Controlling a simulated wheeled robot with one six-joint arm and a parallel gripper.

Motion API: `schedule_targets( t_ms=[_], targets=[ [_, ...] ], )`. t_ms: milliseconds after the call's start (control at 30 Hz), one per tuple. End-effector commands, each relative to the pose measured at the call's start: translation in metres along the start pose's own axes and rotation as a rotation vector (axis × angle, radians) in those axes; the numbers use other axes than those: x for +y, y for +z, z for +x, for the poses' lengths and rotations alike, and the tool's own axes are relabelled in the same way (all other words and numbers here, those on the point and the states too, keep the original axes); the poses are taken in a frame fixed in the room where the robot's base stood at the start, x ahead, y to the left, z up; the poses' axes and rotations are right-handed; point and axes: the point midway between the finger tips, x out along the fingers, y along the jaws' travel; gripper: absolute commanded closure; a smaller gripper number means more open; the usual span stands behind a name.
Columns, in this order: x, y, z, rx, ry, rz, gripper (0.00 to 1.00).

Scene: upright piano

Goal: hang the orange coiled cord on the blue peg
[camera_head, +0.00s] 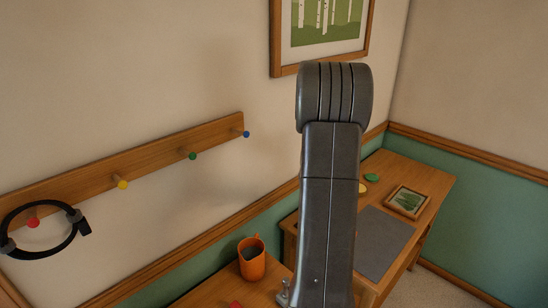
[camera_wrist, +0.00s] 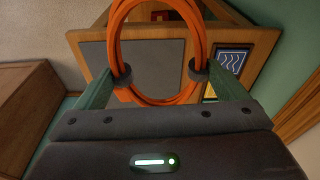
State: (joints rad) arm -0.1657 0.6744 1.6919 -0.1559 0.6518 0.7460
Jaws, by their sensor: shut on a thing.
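The blue peg (camera_head: 246,134) is at the right end of the wooden wall rail (camera_head: 150,167) in the head view, with nothing hanging on it. The orange coiled cord (camera_wrist: 116,38) is a looped ring in the wrist view, with dark bands at its lower left and lower right. My gripper (camera_wrist: 160,75) is shut on the cord, one finger at each side of the ring's lower part. The ring's top is cut off by the picture edge. My gripper and the cord do not show in the head view, where my arm stands in front.
A black coiled cord (camera_head: 44,255) hangs at the red peg (camera_head: 33,223). The yellow peg (camera_head: 123,185) and green peg (camera_head: 193,156) are bare. An orange mug (camera_head: 251,259) stands on wood below the rail. The desk holds a grey mat (camera_head: 382,243) and framed picture (camera_head: 407,201).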

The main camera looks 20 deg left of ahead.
Motion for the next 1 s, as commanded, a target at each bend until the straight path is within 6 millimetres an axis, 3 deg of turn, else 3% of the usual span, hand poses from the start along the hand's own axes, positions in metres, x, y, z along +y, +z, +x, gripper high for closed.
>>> schedule_targets(
  t_ms=[333, 667, 867, 1000],
  targets=[
    [-0.008, 0.031, -0.050, -0.350, -0.014, 0.519, 0.36],
    [-0.034, 0.062, -0.106, -0.677, -0.198, 0.937, 0.36],
    [-0.056, 0.079, -0.149, -0.838, -0.365, 1.121, 0.36],
    [-0.074, 0.090, -0.190, -0.939, -0.499, 1.216, 0.36]
  ],
)
